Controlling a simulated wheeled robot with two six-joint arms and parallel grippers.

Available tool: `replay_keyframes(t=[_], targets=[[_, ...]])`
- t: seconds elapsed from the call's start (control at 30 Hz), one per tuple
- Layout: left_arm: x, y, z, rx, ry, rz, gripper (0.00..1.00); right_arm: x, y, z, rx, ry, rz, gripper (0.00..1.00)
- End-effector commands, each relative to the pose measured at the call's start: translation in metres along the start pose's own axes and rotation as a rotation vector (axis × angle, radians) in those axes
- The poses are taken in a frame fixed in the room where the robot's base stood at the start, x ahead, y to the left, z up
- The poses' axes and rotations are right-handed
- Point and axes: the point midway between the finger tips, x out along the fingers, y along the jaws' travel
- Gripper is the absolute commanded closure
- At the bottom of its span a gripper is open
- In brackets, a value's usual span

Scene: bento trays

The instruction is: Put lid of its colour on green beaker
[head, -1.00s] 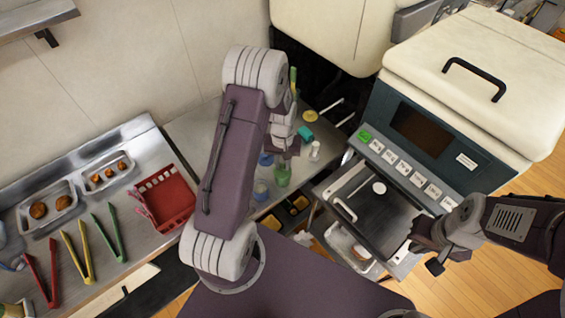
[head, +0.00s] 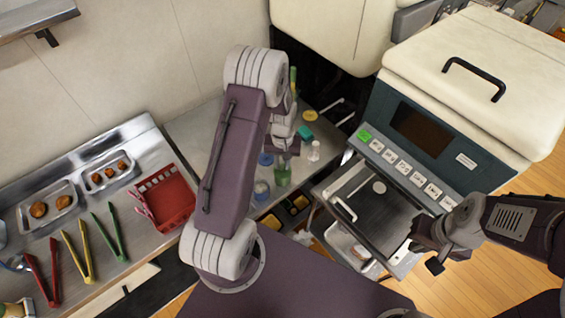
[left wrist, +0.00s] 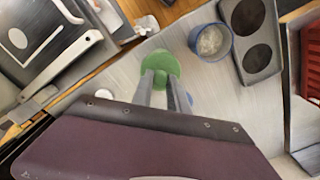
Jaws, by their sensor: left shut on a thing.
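The green beaker (head: 283,177) stands upright on the steel counter, beside a blue beaker (head: 261,189). My left gripper (head: 284,155) points down right over the green beaker. In the left wrist view its two fingers (left wrist: 160,80) are shut on the green lid (left wrist: 161,62), a round disc at the fingertips. The lid hides the green beaker beneath it there, and I cannot tell whether it touches the rim. The blue beaker (left wrist: 210,41) shows behind it with pale contents. My right gripper (head: 430,255) is by the machine's tray; its jaw opening is unclear.
A red rack (head: 168,205) and coloured tongs lie left. The machine (head: 430,140) stands right.

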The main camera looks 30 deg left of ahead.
Motion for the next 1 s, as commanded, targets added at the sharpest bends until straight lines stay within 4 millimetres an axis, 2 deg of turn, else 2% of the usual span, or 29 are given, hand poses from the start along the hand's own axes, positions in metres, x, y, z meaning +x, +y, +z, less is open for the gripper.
replay_keyframes(t=[0.83,0.87,0.9,0.93,1.0], targets=[[0.0011,0.0,-0.0001,0.0,0.0,0.0,1.0,-0.0014,0.0,-0.0001,0.0,0.0,0.0,1.0],[0.0011,0.0,-0.0001,0.0,0.0,0.0,0.78,-0.0014,0.0,-0.0001,0.0,0.0,0.0,1.0],[0.001,0.0,-0.0001,0.0,0.0,0.0,0.66,-0.0014,0.0,-0.0001,0.0,0.0,0.0,1.0],[0.001,0.0,-0.0001,0.0,0.0,0.0,0.58,-0.0014,0.0,-0.0001,0.0,0.0,0.0,1.0],[0.001,0.0,-0.0001,0.0,0.0,0.0,0.55,-0.0014,0.0,-0.0001,0.0,0.0,0.0,1.0]])
